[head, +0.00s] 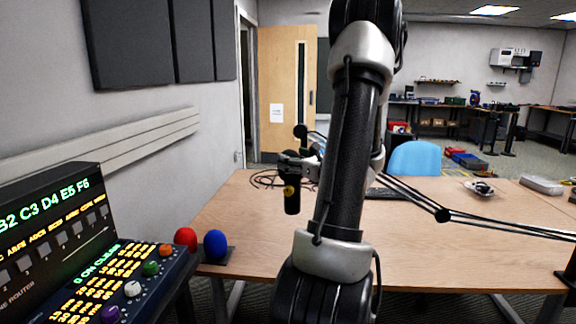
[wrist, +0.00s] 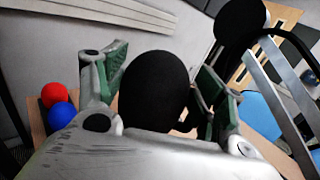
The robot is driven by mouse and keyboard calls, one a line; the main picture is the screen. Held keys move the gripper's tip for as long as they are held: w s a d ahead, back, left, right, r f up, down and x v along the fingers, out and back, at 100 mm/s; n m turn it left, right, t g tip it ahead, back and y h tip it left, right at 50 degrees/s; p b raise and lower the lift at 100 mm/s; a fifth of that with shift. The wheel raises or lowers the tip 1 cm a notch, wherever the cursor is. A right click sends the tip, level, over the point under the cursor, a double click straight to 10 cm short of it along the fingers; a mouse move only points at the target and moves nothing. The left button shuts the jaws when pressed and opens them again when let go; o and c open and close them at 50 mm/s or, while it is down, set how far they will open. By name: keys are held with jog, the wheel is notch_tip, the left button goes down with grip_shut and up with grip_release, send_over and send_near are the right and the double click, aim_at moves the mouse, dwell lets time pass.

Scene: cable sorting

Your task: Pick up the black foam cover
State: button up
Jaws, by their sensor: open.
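The black foam cover (wrist: 157,92) is a dark, rounded oval in the middle of the wrist view, close to the camera. My gripper (wrist: 163,68) is open, with one green-padded finger to the left of the cover and one to its right. A gap shows between the cover and the left finger. The cover's right side comes close to the right finger, and I cannot tell whether they touch. Its lower end is hidden behind the gripper body. In the head view my arm hides much of this area, and I cannot make out the fingers clearly.
A red ball-shaped cover (head: 186,237) and a blue one (head: 215,245) stand at the left edge of the wooden table (head: 440,240). A lit control console (head: 90,250) is at the left. A jointed boom arm (head: 441,215) crosses the table. Another black round shape (wrist: 240,20) is nearby.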

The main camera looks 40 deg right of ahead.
jog(key=shift+w+d, duration=0.15)
jog(key=shift+w, duration=1.4)
jog(key=c, duration=0.4)
jog(key=shift+c, duration=0.2)
